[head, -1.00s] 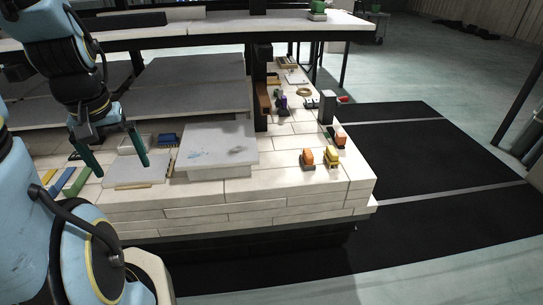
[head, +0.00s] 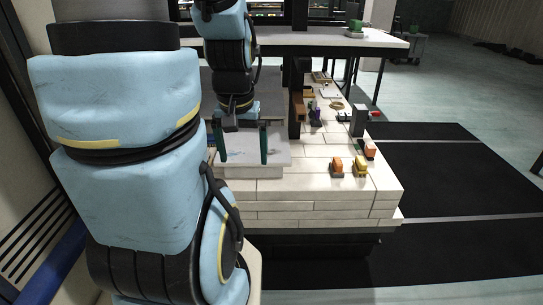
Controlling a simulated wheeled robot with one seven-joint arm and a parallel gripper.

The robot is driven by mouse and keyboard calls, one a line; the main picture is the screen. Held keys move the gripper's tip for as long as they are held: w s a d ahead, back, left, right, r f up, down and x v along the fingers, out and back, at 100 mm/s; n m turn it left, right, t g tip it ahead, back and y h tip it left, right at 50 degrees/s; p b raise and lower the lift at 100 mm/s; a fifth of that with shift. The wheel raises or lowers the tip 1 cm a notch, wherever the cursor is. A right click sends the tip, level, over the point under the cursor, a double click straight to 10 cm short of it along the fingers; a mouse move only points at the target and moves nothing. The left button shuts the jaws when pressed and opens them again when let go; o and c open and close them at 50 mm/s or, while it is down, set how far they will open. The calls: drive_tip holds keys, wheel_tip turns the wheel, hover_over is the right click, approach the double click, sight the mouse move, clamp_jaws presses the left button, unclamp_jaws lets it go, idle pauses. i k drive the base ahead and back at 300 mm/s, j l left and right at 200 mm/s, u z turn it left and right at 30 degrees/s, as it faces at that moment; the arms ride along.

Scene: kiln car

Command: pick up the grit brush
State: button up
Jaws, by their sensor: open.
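I cannot tell for certain which small object is the grit brush. Candidates on the pale brick deck are an orange-topped piece (head: 337,167), a yellow piece (head: 360,167) just right of it, and an orange-and-dark piece (head: 370,149) behind. A blue piece (head: 211,141) at the left is mostly hidden by my arm. My gripper (head: 243,162) points down with its two dark green fingers wide apart and nothing between them. It appears over the grey slab (head: 272,158), left of the orange and yellow pieces. Its height above the slab is unclear.
A dark upright post (head: 295,97) stands behind the slab, and a raised shelf (head: 330,40) crosses the back. A grey block (head: 359,122) and smaller items stand on the deck's right side.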

sight(360, 166)
drive_tip(key=i+l+u, duration=0.2)
drive_tip(key=l+u, duration=0.25)
drive_tip(key=l, duration=0.6)
drive_tip(key=l+u, duration=0.4)
drive_tip(key=l, duration=0.65)
